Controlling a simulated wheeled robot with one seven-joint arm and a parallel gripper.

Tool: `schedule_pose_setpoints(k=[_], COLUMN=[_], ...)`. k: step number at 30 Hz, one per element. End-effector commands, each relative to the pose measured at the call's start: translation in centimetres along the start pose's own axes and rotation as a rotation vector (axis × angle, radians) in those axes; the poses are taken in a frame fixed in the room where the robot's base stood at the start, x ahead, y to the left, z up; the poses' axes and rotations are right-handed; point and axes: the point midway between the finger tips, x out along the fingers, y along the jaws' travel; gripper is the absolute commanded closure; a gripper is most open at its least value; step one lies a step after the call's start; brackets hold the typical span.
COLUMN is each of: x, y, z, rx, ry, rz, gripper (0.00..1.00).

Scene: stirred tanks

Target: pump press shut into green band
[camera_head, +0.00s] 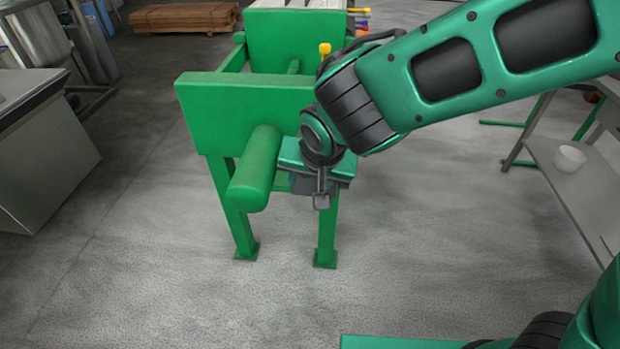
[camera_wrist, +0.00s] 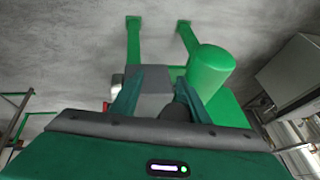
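The press (camera_head: 245,105) is a green frame on legs, with a thick green horizontal cylinder (camera_head: 255,165) sticking out of its near end. The cylinder also shows in the wrist view (camera_wrist: 210,70), right of my fingers. My gripper (camera_head: 320,190) is at the near end of the press, just right of the cylinder. In the wrist view, my gripper's fingers (camera_wrist: 157,100) stand apart, with a grey block (camera_wrist: 155,80) showing between and beyond them. I cannot tell whether they touch it. A dark rounded part (camera_wrist: 176,111) shows near the right finger. No pump handle or green band can be made out.
A yellow-topped part (camera_head: 324,48) stands on the press behind my arm. A grey cabinet (camera_head: 45,150) is at left. A shelf table (camera_head: 580,185) with a white bowl (camera_head: 570,158) is at right. The floor in front of the press is clear.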

Motion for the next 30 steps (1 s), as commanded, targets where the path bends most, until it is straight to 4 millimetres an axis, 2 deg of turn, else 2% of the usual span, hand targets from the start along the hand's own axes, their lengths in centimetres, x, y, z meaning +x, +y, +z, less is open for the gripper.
schedule_pose_setpoints(k=[7,11,24,30], x=[-0.1,-0.8,-7.9,-10.1], y=[0.1,0.1,0.1,0.0], z=[0.1,0.0,-0.1,-0.1], rx=[0.000,0.000,0.001,0.000], ry=[-0.001,0.000,0.002,0.000], rz=[0.003,0.001,0.000,0.000], gripper=[0.60,0.60,0.60,0.60])
